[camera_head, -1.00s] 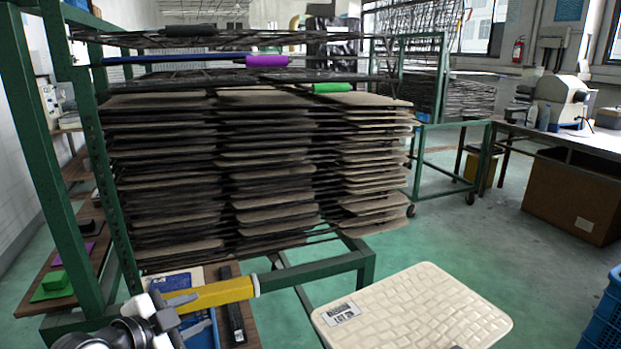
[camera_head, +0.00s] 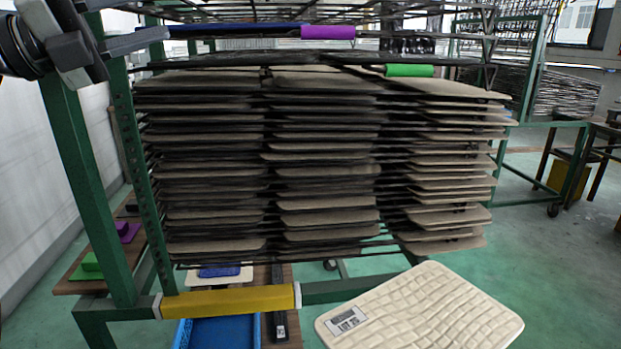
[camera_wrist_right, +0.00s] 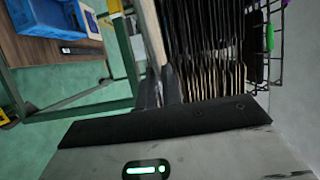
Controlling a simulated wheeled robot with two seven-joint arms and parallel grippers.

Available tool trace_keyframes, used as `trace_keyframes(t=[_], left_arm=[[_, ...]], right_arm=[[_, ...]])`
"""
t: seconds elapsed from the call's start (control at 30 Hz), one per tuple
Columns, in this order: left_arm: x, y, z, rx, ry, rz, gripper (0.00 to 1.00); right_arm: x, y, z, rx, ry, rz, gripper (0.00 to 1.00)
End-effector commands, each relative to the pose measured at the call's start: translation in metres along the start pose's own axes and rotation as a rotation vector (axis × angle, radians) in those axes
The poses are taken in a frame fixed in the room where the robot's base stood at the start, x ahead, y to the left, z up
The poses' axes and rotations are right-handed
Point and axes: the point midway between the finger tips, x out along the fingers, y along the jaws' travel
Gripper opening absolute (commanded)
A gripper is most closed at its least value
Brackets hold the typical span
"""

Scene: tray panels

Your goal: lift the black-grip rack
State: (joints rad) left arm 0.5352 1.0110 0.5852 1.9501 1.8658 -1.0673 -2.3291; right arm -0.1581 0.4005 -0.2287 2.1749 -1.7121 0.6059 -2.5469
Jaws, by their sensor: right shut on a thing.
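The black grip does not show in either view now. A wire rack (camera_head: 380,14) crosses the top of the head view, partly cut off. My left gripper (camera_head: 140,42) is at the upper left, by the green post and near the left end of the blue grip (camera_head: 225,32). I see it side-on and cannot tell whether its fingers are apart. My right gripper (camera_wrist_right: 162,92) shows in the right wrist view, shut on the edge of a cream quilted panel (camera_wrist_right: 150,35). That panel (camera_head: 440,305) lies low at the right in the head view, bearing a label.
Stacked trays (camera_head: 325,200) fill the green frame (camera_head: 90,190). Racks with a purple grip (camera_head: 328,32) and a green grip (camera_head: 409,71) are above them. A yellow bar (camera_head: 230,301) crosses the frame's low front. A blue bin (camera_head: 225,335) is below.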

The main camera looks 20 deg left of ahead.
Motion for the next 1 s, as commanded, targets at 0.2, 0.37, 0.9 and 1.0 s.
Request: trace_keyframes(t=[0.2, 0.37, 0.9, 1.0], left_arm=[[0.024, -0.007, 0.002, 0.01, 0.005, -0.003, 0.39], [0.057, -0.009, 0.003, 0.009, 0.004, -0.004, 0.39], [0.119, -0.003, 0.0, 0.007, 0.0, -0.004, 0.39], [0.119, -0.002, 0.0, 0.007, 0.0, -0.004, 0.39]], right_arm=[[0.0, -0.018, 0.0, -0.001, -0.002, -0.001, 0.0], [0.0, -0.04, 0.0, 0.0, -0.001, -0.001, 0.0], [0.0, -0.076, 0.0, 0.0, -0.001, -0.001, 0.0], [0.0, -0.075, 0.0, 0.0, -0.001, -0.001, 0.0]])
